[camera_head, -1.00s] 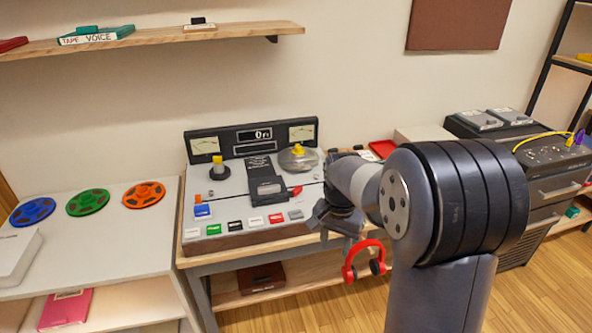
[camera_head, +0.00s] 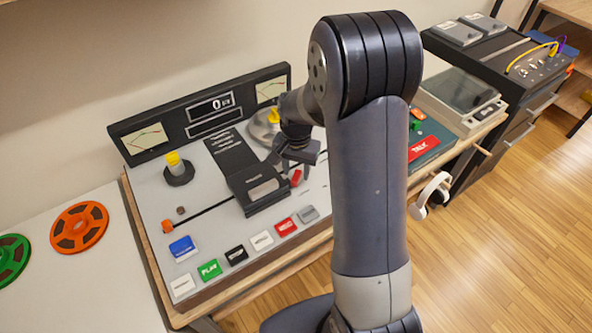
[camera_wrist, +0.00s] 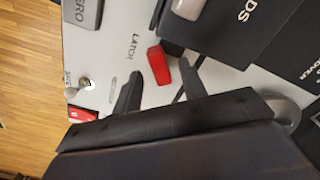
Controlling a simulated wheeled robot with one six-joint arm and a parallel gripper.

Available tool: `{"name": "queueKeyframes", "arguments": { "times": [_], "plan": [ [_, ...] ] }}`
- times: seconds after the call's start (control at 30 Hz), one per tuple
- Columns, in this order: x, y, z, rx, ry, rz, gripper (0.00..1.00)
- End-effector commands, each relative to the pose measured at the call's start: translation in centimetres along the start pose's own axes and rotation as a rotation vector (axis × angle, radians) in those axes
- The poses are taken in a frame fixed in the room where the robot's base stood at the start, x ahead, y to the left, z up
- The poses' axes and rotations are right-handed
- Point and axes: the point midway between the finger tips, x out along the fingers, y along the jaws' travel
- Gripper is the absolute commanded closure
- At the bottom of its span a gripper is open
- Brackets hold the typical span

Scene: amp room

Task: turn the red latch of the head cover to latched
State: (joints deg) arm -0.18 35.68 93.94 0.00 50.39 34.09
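The red latch (camera_head: 296,177) is a small red tab on the grey top of the tape deck, just right of the black head cover (camera_head: 268,188). In the wrist view, the red latch (camera_wrist: 158,65) lies beside the printed word LATCH, and part of the dark head cover (camera_wrist: 275,55) shows at the right. My gripper (camera_head: 295,166) is above the deck at the latch. In the wrist view, my gripper (camera_wrist: 160,78) is open, with one dark finger on each side of the latch. I cannot tell whether either finger touches it.
A row of coloured buttons, including a green one (camera_head: 210,270), lines the deck's front. A yellow-topped spindle (camera_head: 178,168) stands at the left, and another yellow-topped hub (camera_head: 272,120) is behind my gripper. An orange reel (camera_head: 79,228) lies on the left table. White headphones (camera_head: 432,190) hang at right.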

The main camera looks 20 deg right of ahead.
Motion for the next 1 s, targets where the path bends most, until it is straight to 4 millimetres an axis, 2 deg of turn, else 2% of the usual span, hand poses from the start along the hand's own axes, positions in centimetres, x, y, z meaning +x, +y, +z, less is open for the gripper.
{"name": "queueKeyframes", "arguments": {
  "times": [0.13,0.43,0.9,1.0],
  "plan": [
    [1.16,0.04,0.04,0.000,-0.001,0.001,0.60],
    [1.40,0.01,0.02,0.000,0.000,0.000,0.60],
    [1.36,0.00,0.01,0.000,0.000,0.000,0.98],
    [1.36,0.00,0.01,0.000,0.000,0.000,1.00]
  ]
}}
